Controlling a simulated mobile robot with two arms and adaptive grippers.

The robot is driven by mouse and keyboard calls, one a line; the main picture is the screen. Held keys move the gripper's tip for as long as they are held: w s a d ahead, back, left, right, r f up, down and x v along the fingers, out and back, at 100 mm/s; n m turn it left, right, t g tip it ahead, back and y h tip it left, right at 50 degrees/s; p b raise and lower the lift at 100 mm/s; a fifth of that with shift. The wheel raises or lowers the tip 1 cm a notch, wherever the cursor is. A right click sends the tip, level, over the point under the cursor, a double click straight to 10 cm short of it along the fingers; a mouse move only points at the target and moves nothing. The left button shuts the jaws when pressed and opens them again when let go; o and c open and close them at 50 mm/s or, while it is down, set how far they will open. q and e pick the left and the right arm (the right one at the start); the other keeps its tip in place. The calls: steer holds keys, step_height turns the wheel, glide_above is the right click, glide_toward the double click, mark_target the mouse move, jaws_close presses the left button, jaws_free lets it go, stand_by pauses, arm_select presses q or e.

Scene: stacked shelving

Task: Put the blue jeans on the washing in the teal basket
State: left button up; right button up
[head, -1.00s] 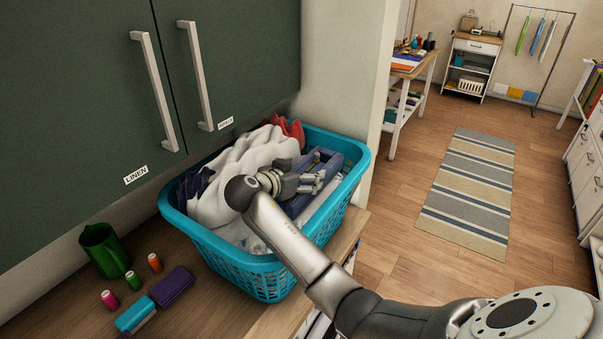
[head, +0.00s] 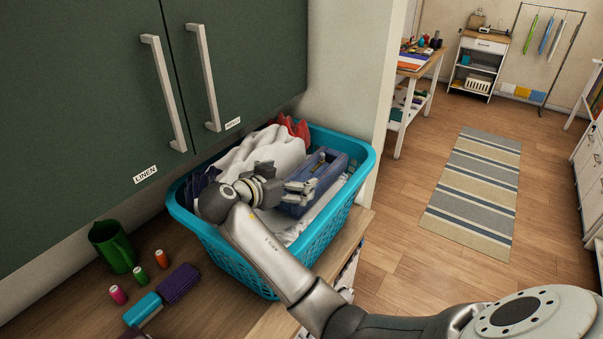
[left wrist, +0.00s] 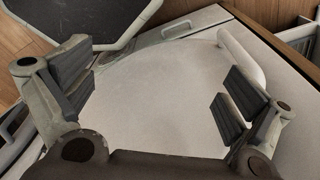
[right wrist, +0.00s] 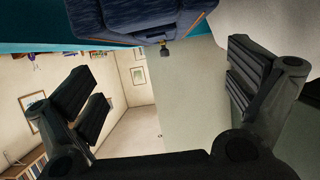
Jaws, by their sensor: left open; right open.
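The blue jeans (head: 322,170) lie folded on the washing (head: 262,152) in the teal basket (head: 237,262), near its right side. They also show at the top of the right wrist view (right wrist: 130,18). My right gripper (head: 300,190) is open and empty, just in front of the jeans over the basket. In the right wrist view its fingers (right wrist: 168,88) are spread, with the jeans beyond them and not between them. My left gripper (left wrist: 157,92) shows only in the left wrist view, open and empty over a pale surface.
Green cupboard doors (head: 80,90) with long handles hang over the counter (head: 215,312). A green jug (head: 112,246), thread spools, a purple block (head: 178,283) and a teal block (head: 142,309) stand left of the basket. Floor with a striped rug (head: 475,190) is open at right.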

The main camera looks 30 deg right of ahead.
steer(key=v, duration=0.4)
stand_by(0.5)
